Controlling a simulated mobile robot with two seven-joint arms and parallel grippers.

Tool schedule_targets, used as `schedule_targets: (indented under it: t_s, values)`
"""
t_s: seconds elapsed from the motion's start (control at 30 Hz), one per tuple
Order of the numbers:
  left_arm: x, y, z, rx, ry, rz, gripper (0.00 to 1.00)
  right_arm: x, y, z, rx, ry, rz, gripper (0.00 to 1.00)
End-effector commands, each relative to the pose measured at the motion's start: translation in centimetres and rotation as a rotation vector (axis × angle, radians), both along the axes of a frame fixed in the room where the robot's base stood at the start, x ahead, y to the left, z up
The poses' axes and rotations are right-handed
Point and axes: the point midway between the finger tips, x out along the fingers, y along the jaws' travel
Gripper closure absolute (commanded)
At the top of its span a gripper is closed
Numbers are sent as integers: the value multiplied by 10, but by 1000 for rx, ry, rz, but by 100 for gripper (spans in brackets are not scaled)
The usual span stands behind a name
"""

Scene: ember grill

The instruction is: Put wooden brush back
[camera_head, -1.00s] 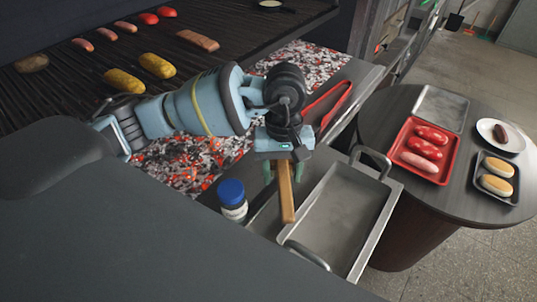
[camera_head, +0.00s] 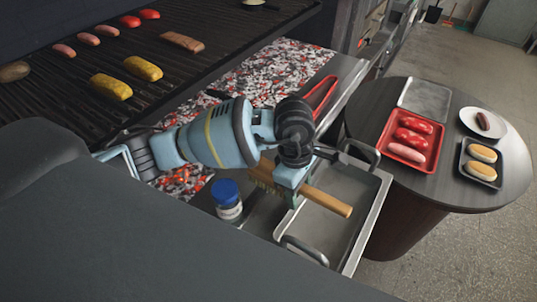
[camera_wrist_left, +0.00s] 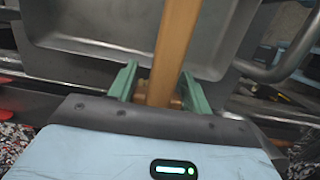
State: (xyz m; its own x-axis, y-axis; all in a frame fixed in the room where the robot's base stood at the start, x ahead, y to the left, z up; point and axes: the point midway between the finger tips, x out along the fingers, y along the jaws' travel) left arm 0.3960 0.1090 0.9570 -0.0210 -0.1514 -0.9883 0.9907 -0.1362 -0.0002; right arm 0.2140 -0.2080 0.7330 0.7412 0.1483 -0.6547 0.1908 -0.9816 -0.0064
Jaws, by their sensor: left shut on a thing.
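The wooden brush (camera_head: 327,201) has a long light-brown handle and a bristled head that shows left of my wrist in the head view. My left gripper (camera_head: 289,194) is shut on the brush and holds it with the handle reaching right, over the metal tray (camera_head: 374,205). In the left wrist view the handle (camera_wrist_left: 176,45) runs up from between the green fingers of my left gripper (camera_wrist_left: 157,88). Part of the brush is hidden behind my wrist. Whether the brush touches the tray I cannot tell. My right gripper is not in view.
A blue-capped jar (camera_head: 227,199) stands close left of the brush. Red tongs (camera_head: 321,95) lie on the ledge behind. Glowing coals (camera_head: 272,75) and the grill grate (camera_head: 60,95) are at the left. A round table (camera_head: 446,187) holds a red tray (camera_head: 408,156) of sausages.

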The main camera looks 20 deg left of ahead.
Motion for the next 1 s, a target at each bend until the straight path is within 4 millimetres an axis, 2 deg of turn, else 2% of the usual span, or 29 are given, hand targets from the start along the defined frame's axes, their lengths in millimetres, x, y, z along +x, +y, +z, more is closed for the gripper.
schedule_targets:
  t_s: [0.17,0.4,0.6,0.8,1.0]
  values:
    - [22,14,-1,1,-1,6,72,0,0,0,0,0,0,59]
    - [68,43,-17,0,13,4,72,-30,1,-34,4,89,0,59]
    - [104,65,-20,0,9,2,72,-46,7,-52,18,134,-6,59]
    - [122,77,-16,0,3,-1,72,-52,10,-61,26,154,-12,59]
    - [125,78,-13,0,-2,-2,72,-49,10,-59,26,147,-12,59]
